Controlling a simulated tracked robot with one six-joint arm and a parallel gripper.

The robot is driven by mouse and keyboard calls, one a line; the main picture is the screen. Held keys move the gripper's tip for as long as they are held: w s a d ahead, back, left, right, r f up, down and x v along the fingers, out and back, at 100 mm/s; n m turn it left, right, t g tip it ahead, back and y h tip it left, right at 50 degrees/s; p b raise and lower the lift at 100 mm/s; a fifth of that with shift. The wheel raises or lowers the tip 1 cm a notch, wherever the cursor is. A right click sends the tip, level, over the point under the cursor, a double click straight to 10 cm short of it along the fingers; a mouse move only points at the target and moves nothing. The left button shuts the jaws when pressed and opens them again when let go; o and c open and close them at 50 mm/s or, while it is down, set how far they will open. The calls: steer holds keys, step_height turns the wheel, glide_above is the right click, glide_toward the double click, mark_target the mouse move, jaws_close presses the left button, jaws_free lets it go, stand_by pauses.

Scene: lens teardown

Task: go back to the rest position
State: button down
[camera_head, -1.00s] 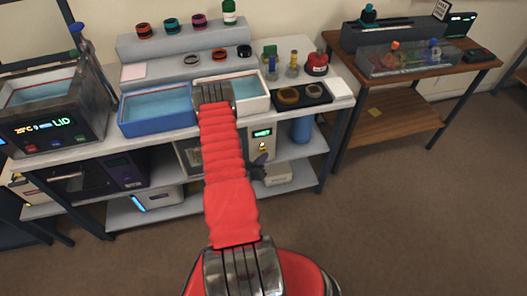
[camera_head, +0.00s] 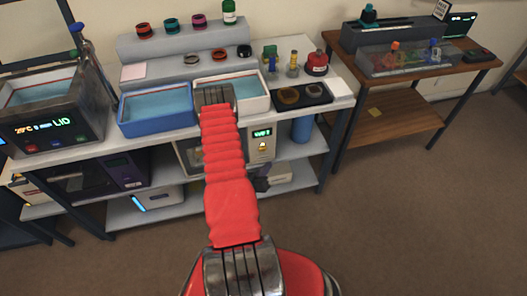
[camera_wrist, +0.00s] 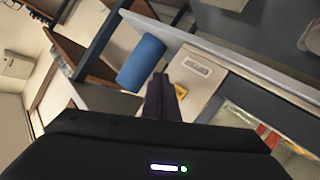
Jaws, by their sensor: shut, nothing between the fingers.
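My arm, in a red sleeve, reaches from the bottom of the head view up to the bench. My gripper (camera_head: 262,184) shows as a small dark shape right of the arm, in front of the lower shelf. Most of it is hidden behind the arm. In the wrist view the dark fingers (camera_wrist: 163,84) are together and empty, pointing toward a pale device with a label and a yellow mark.
A blue cylinder (camera_wrist: 141,60) stands near the fingers; it is also on the shelf (camera_head: 301,130). A blue tray (camera_head: 156,127) and a white tray (camera_head: 262,108) sit on the bench above. A wooden table (camera_head: 400,110) stands at right. The floor at right is clear.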

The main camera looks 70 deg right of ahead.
stand_by(0.6)
steer(key=w+a+f+t+y, duration=0.1)
steer(key=w+a+f+y, duration=0.2)
steer(key=a+f+y, duration=0.6)
steer(key=w+a+r+n+t+y, duration=0.3)
steer(key=w+a+r+y, duration=0.1)
steer(key=w+a+r, duration=0.9)
steer(key=w+a+r+n+y, duration=0.1)
steer(key=w+a+r+n, duration=0.3)
steer(key=r, duration=0.6)
steer(key=w+a+r+y, duration=0.1)
steer(key=w+a+r, duration=0.1)
steer(key=a+r, duration=0.6)
steer(key=s+a+r+n+t, duration=0.1)
steer(key=a+r+n, duration=0.1)
steer(key=a+r, duration=0.3)
steer(key=s+a+r+n+t, duration=0.1)
steer(key=a+r, duration=0.5)
steer(key=r, duration=0.7)
steer(key=s+a+r+n+t, duration=0.2)
steer(key=a+r+n, duration=0.3)
steer(key=r, duration=0.5)
steer(key=shift+a+t+h, duration=0.3)
steer(key=shift+a+h, duration=0.1)
steer(key=shift+a, duration=0.3)
